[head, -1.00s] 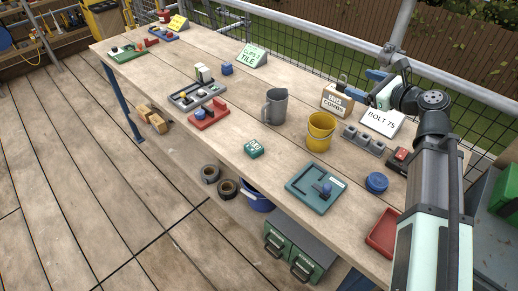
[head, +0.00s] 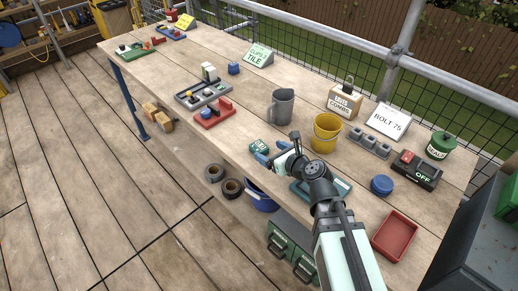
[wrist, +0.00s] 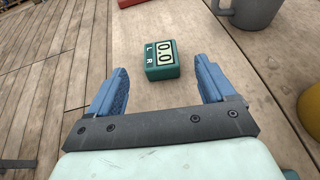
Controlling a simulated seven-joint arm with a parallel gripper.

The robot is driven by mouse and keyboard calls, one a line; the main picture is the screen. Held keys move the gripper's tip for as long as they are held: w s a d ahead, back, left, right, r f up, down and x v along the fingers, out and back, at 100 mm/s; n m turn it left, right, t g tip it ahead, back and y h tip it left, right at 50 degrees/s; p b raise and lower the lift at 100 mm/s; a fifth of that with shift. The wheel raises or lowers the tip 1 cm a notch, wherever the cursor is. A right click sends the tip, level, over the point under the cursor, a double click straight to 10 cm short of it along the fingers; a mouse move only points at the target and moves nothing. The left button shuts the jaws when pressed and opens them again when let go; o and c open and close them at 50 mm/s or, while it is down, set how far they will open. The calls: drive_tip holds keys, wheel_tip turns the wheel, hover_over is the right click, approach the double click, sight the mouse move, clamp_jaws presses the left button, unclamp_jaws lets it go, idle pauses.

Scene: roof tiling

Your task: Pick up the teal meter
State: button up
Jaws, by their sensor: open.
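The teal meter (wrist: 161,70) is a small box with a pale display reading 0.0 and the letters L and R. In the wrist view it lies on the wooden table ahead of and between my two blue fingers, touching neither. In the head view the meter (head: 256,145) shows just left of my gripper, partly hidden by it. My gripper (wrist: 162,85) is open and empty, and it also shows in the head view (head: 266,154) over the table's front part.
A grey jug (head: 281,107) and a yellow bucket (head: 325,132) stand behind the meter. A teal tray (head: 341,188) lies partly under my arm. The table's front edge is close to the meter.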

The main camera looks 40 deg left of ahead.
sight(260, 147)
drive_tip(key=shift+w+a+f, duration=0.1)
drive_tip(key=shift+a+f, duration=0.3)
drive_tip(key=shift+a, duration=0.05)
drive_tip(key=x, duration=0.6)
drive_tip(key=shift+a, duration=0.2)
drive_tip(key=shift+c, duration=0.5)
drive_tip(key=c, duration=1)
